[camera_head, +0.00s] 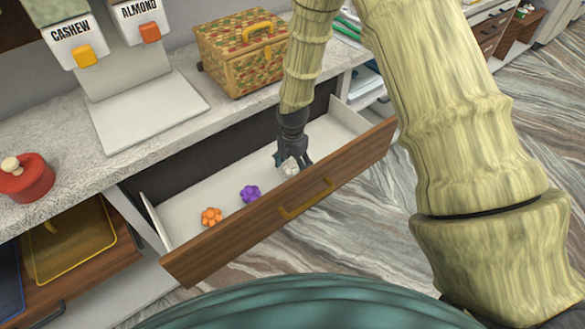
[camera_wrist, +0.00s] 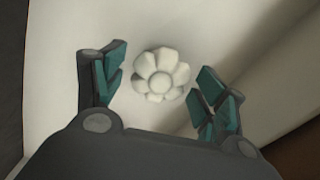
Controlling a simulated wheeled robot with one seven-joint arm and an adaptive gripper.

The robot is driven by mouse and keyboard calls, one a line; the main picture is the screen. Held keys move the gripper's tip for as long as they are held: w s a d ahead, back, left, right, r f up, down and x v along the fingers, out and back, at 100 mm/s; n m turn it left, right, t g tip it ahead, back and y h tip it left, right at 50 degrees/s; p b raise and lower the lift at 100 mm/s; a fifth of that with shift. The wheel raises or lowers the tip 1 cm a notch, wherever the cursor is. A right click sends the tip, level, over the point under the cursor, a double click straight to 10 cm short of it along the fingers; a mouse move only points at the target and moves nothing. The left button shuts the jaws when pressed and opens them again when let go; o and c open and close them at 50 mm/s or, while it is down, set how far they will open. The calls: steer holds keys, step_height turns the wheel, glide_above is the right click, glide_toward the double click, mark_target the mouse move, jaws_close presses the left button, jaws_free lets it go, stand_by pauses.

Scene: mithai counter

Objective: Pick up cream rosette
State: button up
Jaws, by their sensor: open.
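The cream rosette (camera_head: 289,167) lies on the white floor of the open drawer (camera_head: 190,199), toward its right part. In the wrist view the whole cream rosette (camera_wrist: 161,74) shows, pale and flower-shaped with rounded petals. My gripper (camera_head: 291,159) is down inside the drawer, right at the rosette and partly covering it in the head view. In the wrist view my gripper (camera_wrist: 160,92) is open, with one teal-padded finger to the left of the rosette and one to the right. Gaps show between the pads and the rosette.
A purple rosette (camera_head: 249,194) and an orange rosette (camera_head: 211,216) lie farther left in the drawer. The wooden drawer front (camera_head: 285,205) with its brass handle (camera_head: 306,199) stands close to my gripper. A woven box (camera_head: 240,55) stands on the counter (camera_head: 190,95) above.

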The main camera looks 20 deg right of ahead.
steer(key=shift+f, duration=0.15)
steer(key=c, duration=0.9)
